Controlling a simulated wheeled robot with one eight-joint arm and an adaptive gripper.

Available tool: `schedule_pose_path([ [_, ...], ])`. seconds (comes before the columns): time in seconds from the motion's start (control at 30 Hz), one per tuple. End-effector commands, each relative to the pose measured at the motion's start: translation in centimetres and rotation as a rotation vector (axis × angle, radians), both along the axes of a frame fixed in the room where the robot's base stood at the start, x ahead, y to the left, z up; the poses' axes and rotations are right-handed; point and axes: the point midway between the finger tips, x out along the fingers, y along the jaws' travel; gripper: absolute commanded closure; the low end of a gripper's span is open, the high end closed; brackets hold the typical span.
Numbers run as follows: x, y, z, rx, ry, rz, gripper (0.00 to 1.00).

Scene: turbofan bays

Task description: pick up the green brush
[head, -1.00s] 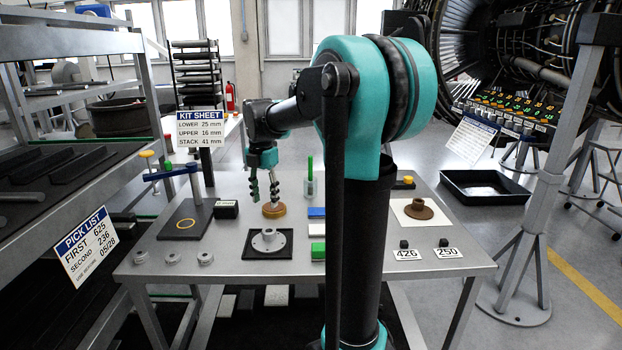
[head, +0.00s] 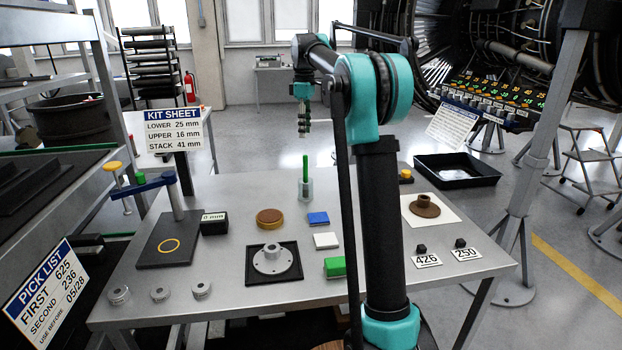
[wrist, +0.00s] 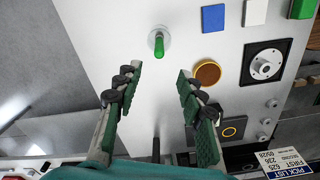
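The green brush (head: 305,170) stands upright in a clear cup (head: 306,187) towards the back of the table. In the wrist view the brush (wrist: 158,44) shows from above as a green stick in its round holder, ahead of the fingertips. My gripper (head: 304,128) hangs above the table, over the brush and apart from it. In the wrist view my gripper (wrist: 160,78) has its two green-padded fingers spread wide with nothing between them.
A round wooden-topped disc (head: 269,217), a blue block (head: 318,218), a white block (head: 326,240) and a green block (head: 335,266) lie near the cup. A flanged grey part (head: 272,260) sits on a black pad. A post with a blue arm (head: 142,186) stands at left.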

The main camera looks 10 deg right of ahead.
Motion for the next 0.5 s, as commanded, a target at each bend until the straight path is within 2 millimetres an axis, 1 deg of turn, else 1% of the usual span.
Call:
schedule_pose_path([
  [0.03,0.0,0.0,-1.1,0.0,0.0,0.001,0.61],
  [0.3,0.0,0.0,-6.5,0.0,0.0,0.002,0.61],
  [0.4,0.0,0.0,-8.1,0.0,0.0,0.002,0.61],
  [0.5,0.0,0.0,-9.2,0.0,0.0,0.002,0.61],
])
